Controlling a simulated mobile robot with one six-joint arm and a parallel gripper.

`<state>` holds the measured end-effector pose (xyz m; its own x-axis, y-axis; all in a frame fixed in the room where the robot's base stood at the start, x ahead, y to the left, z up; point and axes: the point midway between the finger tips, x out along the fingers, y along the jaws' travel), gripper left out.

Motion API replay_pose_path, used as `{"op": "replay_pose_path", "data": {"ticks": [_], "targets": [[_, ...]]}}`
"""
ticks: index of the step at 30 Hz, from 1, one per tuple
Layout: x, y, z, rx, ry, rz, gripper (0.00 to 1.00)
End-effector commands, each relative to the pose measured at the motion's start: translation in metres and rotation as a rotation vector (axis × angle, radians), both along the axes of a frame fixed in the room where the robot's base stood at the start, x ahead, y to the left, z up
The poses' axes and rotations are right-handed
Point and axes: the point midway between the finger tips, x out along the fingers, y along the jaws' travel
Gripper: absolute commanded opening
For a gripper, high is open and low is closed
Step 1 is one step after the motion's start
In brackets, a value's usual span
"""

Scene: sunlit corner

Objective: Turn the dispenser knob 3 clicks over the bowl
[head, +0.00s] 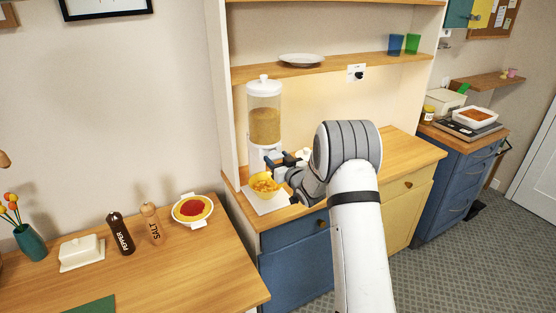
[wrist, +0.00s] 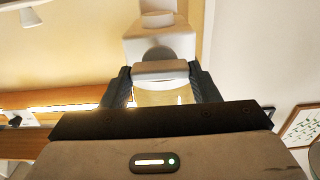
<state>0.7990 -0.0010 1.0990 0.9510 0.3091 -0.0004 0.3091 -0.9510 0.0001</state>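The dispenser (head: 264,112) stands on the wooden counter, with a clear hopper of tan cereal, a white lid and a white lower body. It also shows close up in the wrist view (wrist: 160,45). Its white knob (wrist: 160,69) lies between my fingertips, which appear to touch both its sides. My gripper (head: 272,161) is at the dispenser's lower body; the wrist view shows its two dark fingers (wrist: 161,78). The yellow bowl (head: 265,191) sits below, under the dispenser's front, with orange-yellow pieces in it. My gripper and arm partly cover the dispenser's front, and the spout cannot be made out.
A white sheet (head: 262,207) lies under the bowl. A shelf (head: 320,70) with a plate (head: 301,60) and cups runs above the counter. The hutch's side panel (head: 222,100) is left of the dispenser. The counter (head: 400,157) right of my arm is clear.

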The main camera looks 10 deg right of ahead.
Motion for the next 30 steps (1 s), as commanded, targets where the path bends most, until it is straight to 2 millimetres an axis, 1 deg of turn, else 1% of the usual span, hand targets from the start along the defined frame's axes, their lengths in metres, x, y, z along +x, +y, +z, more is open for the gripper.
{"op": "replay_pose_path", "data": {"ticks": [1,6,8,14,20,26,30], "targets": [[0.0,-0.0004,0.0001,0.0,0.0,-0.001,0.49],[0.0,-0.0005,0.0001,0.0,0.0,-0.001,0.35],[0.0,-0.0006,0.0001,0.0,0.0,-0.001,0.32],[0.0,-0.0007,-0.0007,0.013,0.004,-0.001,0.32],[0.0002,-0.001,-0.0025,0.084,0.025,-0.001,0.32],[0.0005,-0.0014,-0.004,0.222,0.07,0.0,0.32],[0.0007,-0.002,-0.0038,0.346,0.11,0.0,0.32]]}}
